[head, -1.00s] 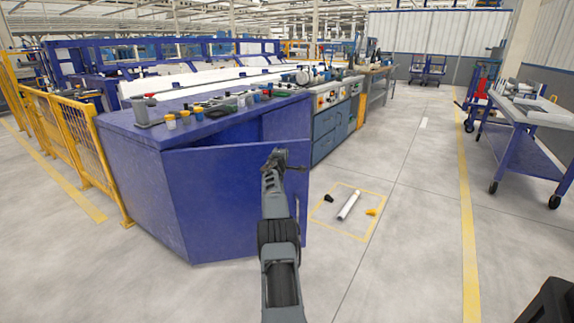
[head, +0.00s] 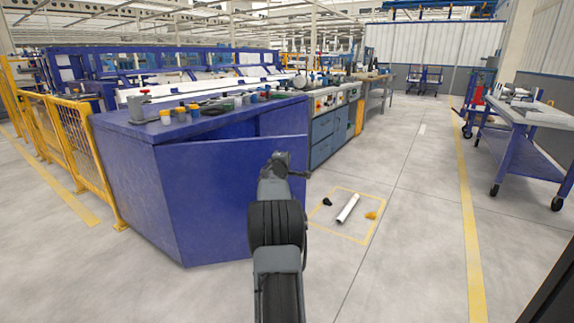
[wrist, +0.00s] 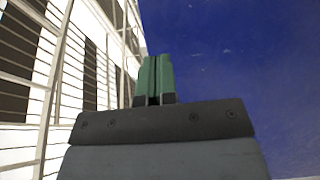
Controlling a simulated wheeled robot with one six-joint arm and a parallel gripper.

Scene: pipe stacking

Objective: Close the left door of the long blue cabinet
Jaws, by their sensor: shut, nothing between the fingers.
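The long blue cabinet (head: 125,185) stands left of centre in the head view. Its blue door (head: 215,205), on the near end, stands ajar. A wedge-shaped gap shows between the door's top edge and the cabinet top. My gripper (head: 281,160) is in front of the right part of the door, near its upper free edge, and my arm hides part of that edge. In the wrist view, the green-grey fingers (wrist: 154,78) are together and empty. A blue surface fills the right side there. Whether the fingers touch the door cannot be told.
Small bottles and parts (head: 195,110) stand on the cabinet top. A yellow fence (head: 78,150) runs along the left. A white pipe (head: 348,208) lies in a yellow floor square to the right. A blue wheeled table (head: 530,135) stands far right.

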